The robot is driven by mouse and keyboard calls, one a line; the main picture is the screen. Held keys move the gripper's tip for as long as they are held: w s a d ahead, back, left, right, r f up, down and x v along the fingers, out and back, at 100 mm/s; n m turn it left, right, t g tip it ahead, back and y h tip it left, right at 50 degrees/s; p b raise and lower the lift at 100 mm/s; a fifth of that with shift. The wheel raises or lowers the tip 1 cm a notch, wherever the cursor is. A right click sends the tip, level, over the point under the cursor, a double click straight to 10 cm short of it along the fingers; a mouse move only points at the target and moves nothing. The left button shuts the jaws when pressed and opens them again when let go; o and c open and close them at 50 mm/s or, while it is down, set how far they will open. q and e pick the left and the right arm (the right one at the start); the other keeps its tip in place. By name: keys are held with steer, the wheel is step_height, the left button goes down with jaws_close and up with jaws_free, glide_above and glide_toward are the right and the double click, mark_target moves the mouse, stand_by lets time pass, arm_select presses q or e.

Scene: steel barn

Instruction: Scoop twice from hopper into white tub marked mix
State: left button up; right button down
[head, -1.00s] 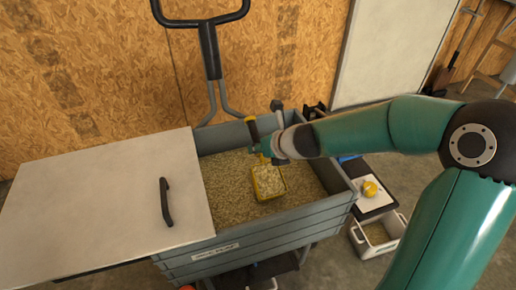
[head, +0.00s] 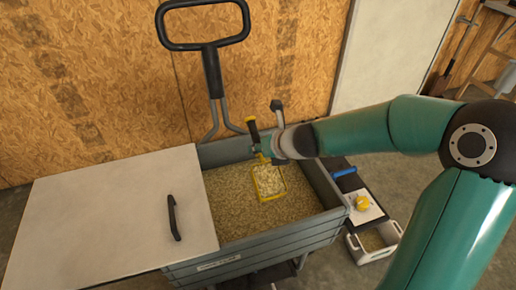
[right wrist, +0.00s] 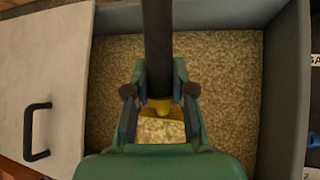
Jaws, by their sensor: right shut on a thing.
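The grey hopper (head: 262,246) is half covered by a pale lid and holds a bed of tan grain (head: 235,200). My right gripper (head: 264,151) is shut on the dark handle of a yellow scoop (head: 269,183). The scoop's pan holds pale grain and is over the hopper's open part; the gap to the grain bed is hard to judge. The scoop (right wrist: 160,108) also shows in the right wrist view, partly hidden by the gripper (right wrist: 158,100). A white tub (head: 353,250) stands on the floor at right, with tan material inside; its marking is not readable. My left gripper is out of view.
The lid (head: 110,220) with a black handle covers the hopper's left side. A dark stand right of the hopper bears a yellow object (head: 362,202) on a white sheet and a blue item (head: 344,172). A black push handle (head: 212,70) rises behind the hopper.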

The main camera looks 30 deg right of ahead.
steer(key=shift+r+p, duration=4.4)
steer(key=shift+r, duration=0.25)
